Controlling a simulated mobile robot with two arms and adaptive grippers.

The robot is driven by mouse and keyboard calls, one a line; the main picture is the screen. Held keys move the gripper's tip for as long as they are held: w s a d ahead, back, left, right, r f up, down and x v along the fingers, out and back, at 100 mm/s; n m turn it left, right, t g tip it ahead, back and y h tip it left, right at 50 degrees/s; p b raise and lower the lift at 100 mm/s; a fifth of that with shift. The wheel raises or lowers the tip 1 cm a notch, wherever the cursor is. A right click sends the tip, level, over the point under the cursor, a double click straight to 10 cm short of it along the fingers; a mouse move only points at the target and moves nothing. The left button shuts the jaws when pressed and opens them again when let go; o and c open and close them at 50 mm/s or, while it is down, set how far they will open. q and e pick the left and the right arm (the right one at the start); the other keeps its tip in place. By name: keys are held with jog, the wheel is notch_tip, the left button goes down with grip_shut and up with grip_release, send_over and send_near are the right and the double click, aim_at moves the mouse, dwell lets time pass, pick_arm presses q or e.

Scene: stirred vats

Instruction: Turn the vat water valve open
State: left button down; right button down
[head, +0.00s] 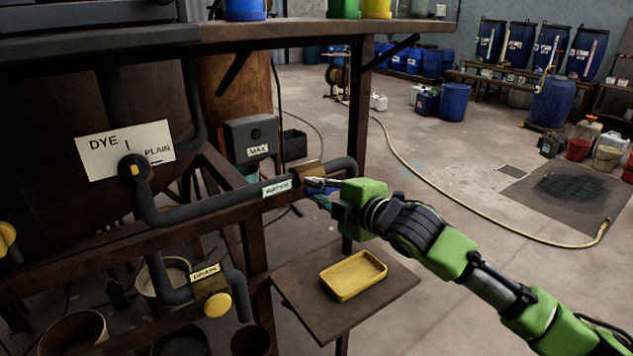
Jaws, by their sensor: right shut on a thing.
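The vat water valve has a brass-coloured body (309,169) on the dark horizontal pipe, just right of a white label (276,187) that seems to read WATER. My right gripper (318,184) reaches in from the right and is shut at the valve, on what appears to be its small blue handle (322,200). The fingers cover much of the handle, so its exact angle is hard to tell. My left gripper is not in view.
A DYE/PLAIN plate (125,149) is on the vat at left. A drain valve with a yellow knob (217,304) is lower down. A yellow tray (353,276) sits on a small shelf (395,297) below my right gripper. A grey MAX box (251,138) stands behind the pipe.

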jog(key=shift+f+n+h+p, duration=0.3)
jog(key=shift+n+p, duration=0.1)
jog(key=shift+n, duration=0.5)
jog(key=c, duration=2)
grip_release()
jog(key=shift+c, duration=0.2)
jog(key=v, duration=1.2)
jog(key=shift+f, duration=0.2)
